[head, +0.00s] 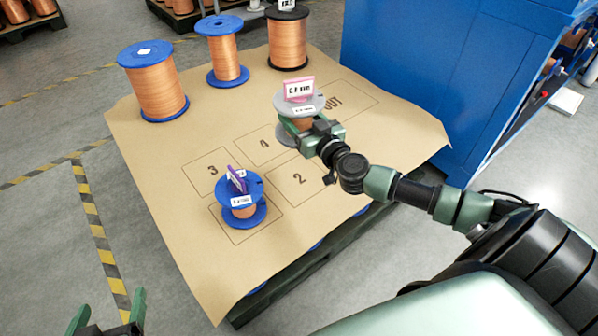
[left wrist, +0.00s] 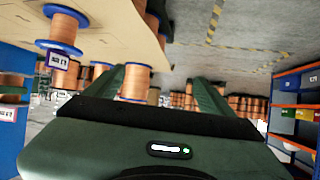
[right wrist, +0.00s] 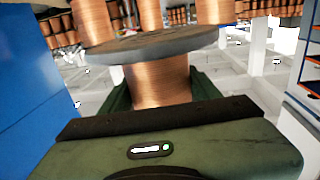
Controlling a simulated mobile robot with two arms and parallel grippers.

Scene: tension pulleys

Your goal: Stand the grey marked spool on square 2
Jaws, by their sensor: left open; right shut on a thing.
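The grey spool (head: 311,104) with copper wire and a pink "0.8 mm" tag is upright in my right gripper (head: 298,127), whose fingers close on its copper core. In the right wrist view its core (right wrist: 158,84) and grey flange (right wrist: 150,46) show between the fingers. In the head view it overlaps the ground between square 4 and the OUT area; I cannot tell whether it touches the mat. Square 2 (head: 300,179) is bare, partly behind my right wrist. My left gripper (head: 106,318) is open and empty, off the mat's near left side.
A small blue spool (head: 241,203) with a purple tag stands on the square left of square 2. Two blue spools (head: 157,90) (head: 225,55) and a black one (head: 288,40) stand along the mat's back. Squares 3 and 4 look bare. A blue cabinet (head: 430,70) stands at right.

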